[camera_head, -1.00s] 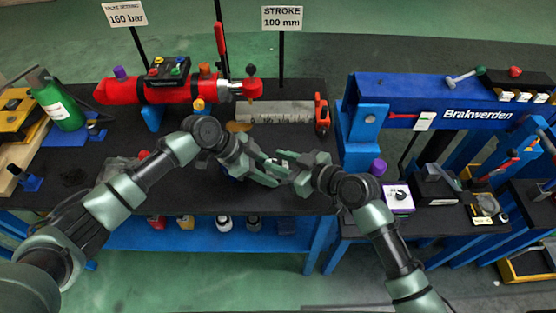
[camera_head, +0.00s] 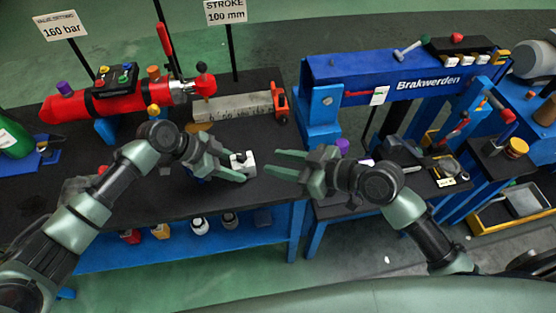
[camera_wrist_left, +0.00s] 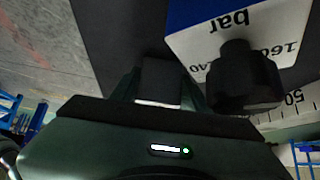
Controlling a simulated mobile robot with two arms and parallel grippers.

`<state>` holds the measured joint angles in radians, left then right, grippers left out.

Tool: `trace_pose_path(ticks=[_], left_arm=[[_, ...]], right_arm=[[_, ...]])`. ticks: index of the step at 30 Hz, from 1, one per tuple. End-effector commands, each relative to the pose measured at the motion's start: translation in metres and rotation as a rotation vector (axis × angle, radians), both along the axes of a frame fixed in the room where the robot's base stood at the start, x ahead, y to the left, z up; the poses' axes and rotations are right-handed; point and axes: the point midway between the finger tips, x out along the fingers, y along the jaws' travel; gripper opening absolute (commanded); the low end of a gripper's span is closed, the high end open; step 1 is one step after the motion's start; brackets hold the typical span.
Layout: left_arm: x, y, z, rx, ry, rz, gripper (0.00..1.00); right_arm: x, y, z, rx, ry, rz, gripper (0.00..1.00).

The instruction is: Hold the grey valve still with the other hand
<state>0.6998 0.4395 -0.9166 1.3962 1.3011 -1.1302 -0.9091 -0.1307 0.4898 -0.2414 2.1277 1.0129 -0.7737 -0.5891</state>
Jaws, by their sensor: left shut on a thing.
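The grey valve (camera_head: 245,161) shows in the head view as a small pale block at my left gripper's tips, over the front right part of the dark bench. My left gripper (camera_head: 238,168) is shut on it. In the left wrist view, a grey block (camera_wrist_left: 160,82) sits between the left fingers (camera_wrist_left: 158,92), with a black knob (camera_wrist_left: 240,78) beside it; whether the knob belongs to the valve I cannot tell. My right gripper (camera_head: 274,163) is open and empty just right of the valve, its fingers pointing left at it, with a gap between.
The dark bench (camera_head: 150,192) carries a red cylinder (camera_head: 125,97) and a grey scale block (camera_head: 236,108) behind my arms. A blue press beam (camera_head: 345,70) stands to the right. Bottles stand on the blue shelf (camera_head: 165,250) below.

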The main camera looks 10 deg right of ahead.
Motion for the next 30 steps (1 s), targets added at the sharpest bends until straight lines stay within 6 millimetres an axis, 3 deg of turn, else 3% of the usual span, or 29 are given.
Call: trace_pose_path(ticks=[1, 3, 16, 30], left_arm=[[0.0, 0.0, 0.0, 0.0, 0.001, -0.001, 0.54], [0.0, 0.0, 0.0, 0.0, 0.001, -0.001, 0.71], [0.0, 0.005, 0.007, -0.001, -0.001, 0.001, 0.71], [-0.005, 0.062, 0.077, 0.001, -0.003, 0.001, 0.71]], right_arm=[[0.0, 0.0, 0.0, 0.0, 0.0, 0.0, 0.34], [0.0, 0.0, 0.0, 0.0, 0.0, 0.0, 0.34], [0.0, 0.0, 0.0, -0.001, -0.001, 0.0, 0.34], [0.0, 0.0, 0.0, -0.001, -0.001, 0.0, 0.34]])
